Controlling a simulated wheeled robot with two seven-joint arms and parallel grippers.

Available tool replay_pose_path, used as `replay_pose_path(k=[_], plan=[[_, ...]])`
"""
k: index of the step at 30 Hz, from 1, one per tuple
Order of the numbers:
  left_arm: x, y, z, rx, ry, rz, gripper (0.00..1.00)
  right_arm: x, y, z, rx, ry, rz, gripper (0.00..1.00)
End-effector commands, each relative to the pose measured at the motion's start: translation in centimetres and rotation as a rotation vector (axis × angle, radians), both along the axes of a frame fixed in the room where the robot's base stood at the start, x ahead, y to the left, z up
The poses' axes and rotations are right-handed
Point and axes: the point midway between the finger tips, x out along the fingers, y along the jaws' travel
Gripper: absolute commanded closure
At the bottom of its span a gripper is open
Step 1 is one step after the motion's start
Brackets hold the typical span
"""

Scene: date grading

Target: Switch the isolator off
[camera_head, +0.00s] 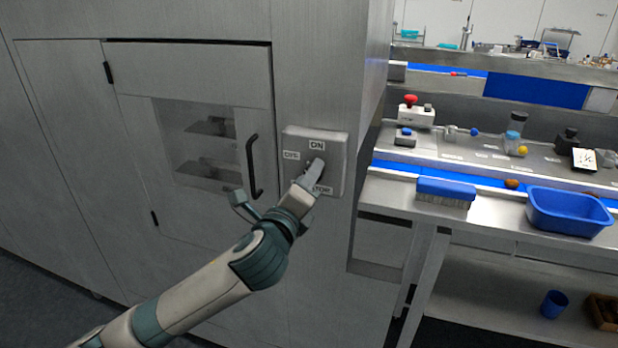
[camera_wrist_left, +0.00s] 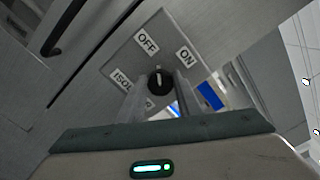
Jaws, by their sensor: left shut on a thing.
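The isolator is a grey switch plate (camera_head: 335,183) on the steel cabinet, right of the door handle. Its labels read ON at the top and OFF at the left, with ISOLATOR below, partly covered. My left gripper (camera_head: 313,173) reaches it from below left and is shut on its knob. In the left wrist view the black rotary knob (camera_wrist_left: 159,83) sits between the two finger ends. Its white mark points up in that picture, between OFF and ON and seemingly nearer OFF. In the head view the fingers mostly hide the knob. My right gripper is not in view.
A cabinet door with a window and a dark handle (camera_head: 254,166) is just left of the plate. To the right, a bench holds a blue brush (camera_head: 446,188), a blue tub (camera_head: 568,226) and a red-button box (camera_head: 412,112). The floor at lower left is clear.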

Motion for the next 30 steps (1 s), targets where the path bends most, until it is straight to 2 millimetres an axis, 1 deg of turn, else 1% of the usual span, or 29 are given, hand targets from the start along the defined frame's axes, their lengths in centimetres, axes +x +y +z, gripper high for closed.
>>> replay_pose_path(k=[3,10,15,26,27,29,30], plan=[[0.03,0.01,0.02,-0.083,0.026,0.001,0.91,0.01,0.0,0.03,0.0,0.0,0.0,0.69],[0.04,0.03,0.0,-0.184,0.058,0.0,0.91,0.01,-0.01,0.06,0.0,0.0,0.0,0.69],[0.06,0.05,0.02,-0.213,0.068,0.0,0.91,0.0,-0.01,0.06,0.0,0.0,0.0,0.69],[0.06,0.04,0.06,-0.219,0.069,0.0,0.91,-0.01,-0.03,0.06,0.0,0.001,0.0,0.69],[0.05,0.04,0.07,-0.218,0.069,0.0,0.66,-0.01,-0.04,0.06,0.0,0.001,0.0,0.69],[0.05,0.03,0.05,-0.218,0.069,0.0,0.52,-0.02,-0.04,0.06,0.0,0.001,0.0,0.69],[0.04,0.04,0.05,-0.218,0.069,0.0,0.5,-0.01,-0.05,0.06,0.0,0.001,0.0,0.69]])
